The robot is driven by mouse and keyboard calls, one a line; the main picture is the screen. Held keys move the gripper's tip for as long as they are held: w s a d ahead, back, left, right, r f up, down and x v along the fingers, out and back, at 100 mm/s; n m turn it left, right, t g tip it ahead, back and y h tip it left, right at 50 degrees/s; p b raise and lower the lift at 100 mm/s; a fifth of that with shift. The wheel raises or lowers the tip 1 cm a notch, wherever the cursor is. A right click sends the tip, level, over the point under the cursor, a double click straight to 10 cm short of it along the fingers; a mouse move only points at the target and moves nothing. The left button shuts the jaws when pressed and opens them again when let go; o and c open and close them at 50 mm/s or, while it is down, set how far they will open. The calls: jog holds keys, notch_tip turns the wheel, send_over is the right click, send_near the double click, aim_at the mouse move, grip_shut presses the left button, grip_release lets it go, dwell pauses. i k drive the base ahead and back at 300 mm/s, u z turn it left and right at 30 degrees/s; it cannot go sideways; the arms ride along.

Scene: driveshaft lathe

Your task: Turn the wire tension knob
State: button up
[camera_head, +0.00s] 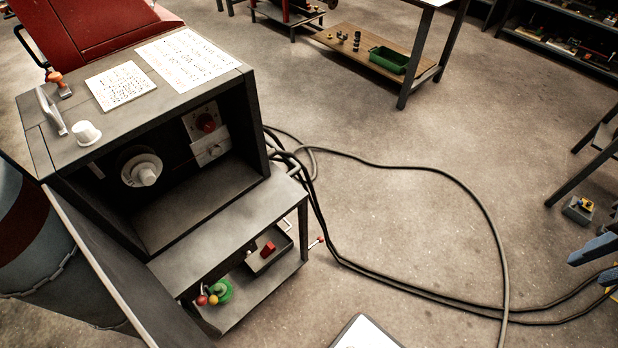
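A grey metal machine cabinet (205,245) stands at the left with its front compartment open. Inside it, a pale round knob (146,175) sits on a white disc on the dark back wall. It looks like the wire tension knob, but no label on it is readable. To its right is a red knob (206,123) on a white plate, with a small pale block (210,148) below it. My gripper is not in this view, so its state and its distance from the knob do not show.
The open door (125,285) hangs at the compartment's front left. A ledge (225,215) juts out below the opening. Black cables (400,165) loop over the floor to the right. A white cup-like piece (87,133) and paper sheets (188,60) lie on top.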

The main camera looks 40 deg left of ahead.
aim_at(206, 122)
jog(key=i, duration=2.3)
jog(key=u, duration=3.9)
jog(key=i, duration=1)
jog(key=z, duration=0.05)
